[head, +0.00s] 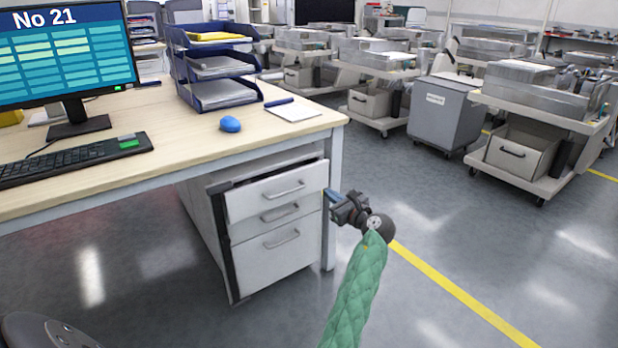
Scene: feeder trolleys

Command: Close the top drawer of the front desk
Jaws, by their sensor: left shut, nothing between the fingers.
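The front desk (130,182) has a light wood top and a white drawer unit under its right end. The top drawer (250,203) is partly open, its front standing out from the unit with a dark gap above it. The middle drawer (262,228) and the large bottom drawer (290,258) look shut. My left gripper (331,194) is shut and empty, at the right edge of the top drawer's front, near the desk leg. I cannot tell if it touches the drawer. My right gripper is not in view.
On the desk are a monitor (65,50), a keyboard (75,160), a blue mouse (230,124), a notepad (293,111) and blue letter trays (222,95). Feeder trolleys (540,105) and a grey bin (444,112) stand behind at right. The floor at right front is clear.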

